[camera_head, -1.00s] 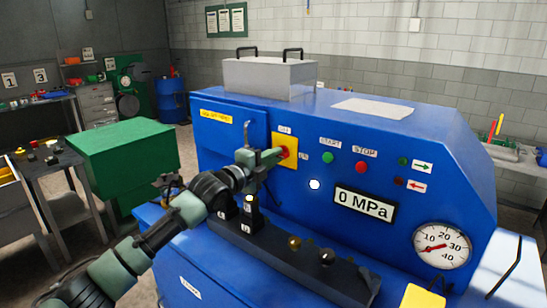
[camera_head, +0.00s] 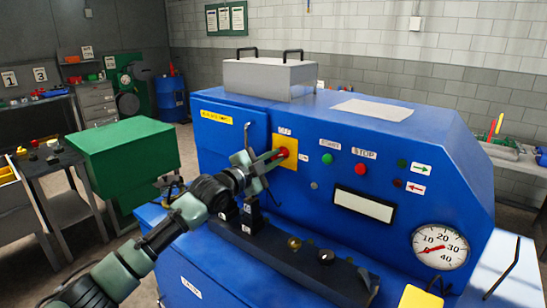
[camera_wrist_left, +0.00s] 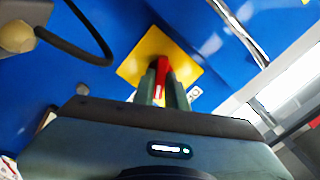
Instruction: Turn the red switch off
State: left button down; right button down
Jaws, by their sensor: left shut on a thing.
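The red switch (camera_head: 282,153) is a red handle on a yellow plate (camera_head: 291,147) on the front of the blue machine, under an OFF label (camera_head: 285,131). My left gripper (camera_head: 269,160) is at the switch with its fingers around the red handle. In the left wrist view the red switch (camera_wrist_left: 163,74) stands between the two fingers (camera_wrist_left: 160,92), tilted against the diamond-looking yellow plate (camera_wrist_left: 146,54). The fingers hide part of the handle. The display panel (camera_head: 364,204) is blank. My right gripper is not in view.
A green button (camera_head: 327,158) and a red button (camera_head: 362,168) sit right of the switch. A dark block with knobs (camera_head: 288,257) juts out below the arm. A pressure gauge (camera_head: 440,247) is at the lower right of the machine.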

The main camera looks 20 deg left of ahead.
pick_arm(q)
jog(key=n, duration=0.5)
jog(key=shift+n, duration=0.4)
jog(key=n, duration=0.5)
jog(key=shift+p, duration=0.4)
jog(key=shift+n, duration=0.4)
jog(key=c, duration=1.4)
grip_release()
jog(key=shift+c, duration=0.2)
